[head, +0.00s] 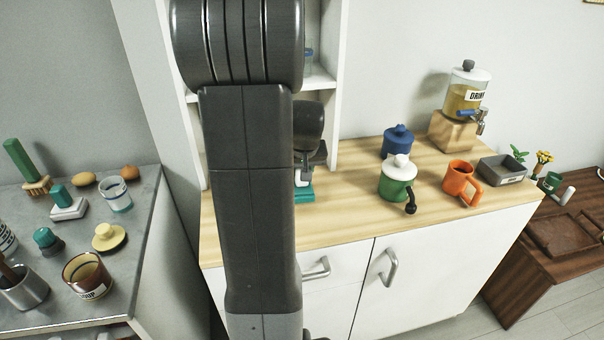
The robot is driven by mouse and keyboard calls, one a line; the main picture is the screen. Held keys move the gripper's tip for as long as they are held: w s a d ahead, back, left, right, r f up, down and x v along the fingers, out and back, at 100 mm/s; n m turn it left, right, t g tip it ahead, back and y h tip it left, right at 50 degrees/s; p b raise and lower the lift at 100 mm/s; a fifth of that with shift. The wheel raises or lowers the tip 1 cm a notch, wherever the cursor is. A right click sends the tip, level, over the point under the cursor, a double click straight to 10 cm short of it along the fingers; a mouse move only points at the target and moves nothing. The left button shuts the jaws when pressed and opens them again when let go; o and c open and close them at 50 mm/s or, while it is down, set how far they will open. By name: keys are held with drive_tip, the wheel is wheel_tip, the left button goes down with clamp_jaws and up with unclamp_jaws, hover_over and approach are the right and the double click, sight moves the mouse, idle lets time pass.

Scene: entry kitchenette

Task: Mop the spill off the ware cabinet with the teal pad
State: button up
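The ware cabinet (340,222) has a light wooden top and white doors. The teal pad (304,196) is at its top's left part, with a pale part above it, mostly hidden behind my arm. My gripper (303,172) is directly above the pad, and its fingers are largely hidden by my arm. I cannot tell whether it grips the pad or whether the pad touches the wood. No spill shows on the visible wood; the area behind my arm is hidden.
On the cabinet top stand a green pot (397,184), a blue pot (397,142), an orange mug (460,184), a grey tray (502,170) and a drink dispenser (466,95). A white shelf (337,85) rises behind. A grey counter (140,220) holds several items at left.

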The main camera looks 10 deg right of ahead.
drive_tip(key=shift+r+p, duration=1.3)
drive_tip(key=shift+r, duration=0.9)
drive_tip(key=shift+d, duration=0.1)
